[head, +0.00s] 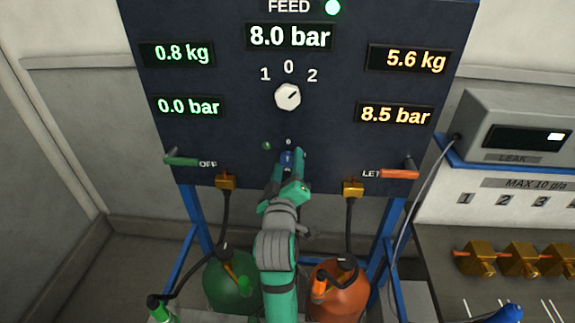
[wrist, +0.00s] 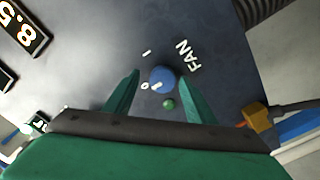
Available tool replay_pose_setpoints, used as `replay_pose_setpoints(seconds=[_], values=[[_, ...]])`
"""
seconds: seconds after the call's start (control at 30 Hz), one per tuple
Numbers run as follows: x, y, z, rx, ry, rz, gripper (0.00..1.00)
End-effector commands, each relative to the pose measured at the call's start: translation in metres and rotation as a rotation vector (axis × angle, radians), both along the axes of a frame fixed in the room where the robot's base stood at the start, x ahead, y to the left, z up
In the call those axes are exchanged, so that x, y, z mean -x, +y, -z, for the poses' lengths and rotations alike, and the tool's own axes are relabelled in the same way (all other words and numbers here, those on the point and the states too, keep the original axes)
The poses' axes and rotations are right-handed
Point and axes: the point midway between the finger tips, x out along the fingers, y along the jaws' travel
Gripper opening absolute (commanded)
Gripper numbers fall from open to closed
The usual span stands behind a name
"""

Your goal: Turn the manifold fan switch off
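The fan switch is a round blue knob (wrist: 162,80) on the dark panel, with the word FAN and the marks 0 and 1 beside it. Its short white pointer line appears turned toward the 0. In the head view the knob (head: 287,158) is partly covered by my gripper (head: 290,163). In the wrist view my gripper (wrist: 159,79) is open, with one green finger on each side of the knob. A gap shows at the left finger; the right finger is very close, and contact there cannot be told. A small dark green lamp (wrist: 169,104) sits beside the knob and looks unlit.
Above is a white selector knob (head: 288,97) on the panel (head: 235,135). A green lever (head: 183,162) and an orange lever (head: 398,174) flank my arm. A green tank (head: 228,283) and an orange tank (head: 345,292) stand below, with hoses. A leak box (head: 515,130) is at right.

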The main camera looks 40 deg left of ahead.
Motion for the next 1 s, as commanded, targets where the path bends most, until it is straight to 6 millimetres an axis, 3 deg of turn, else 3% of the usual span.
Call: replay_pose_setpoints(seconds=[0.27,0.7,1.0], values=[[0.007,-0.007,0.003,0.001,0.006,0.003,0.50],[0.073,-0.043,0.002,0.000,0.003,-0.003,0.50],[0.090,-0.054,0.002,0.000,0.001,-0.002,0.50]])
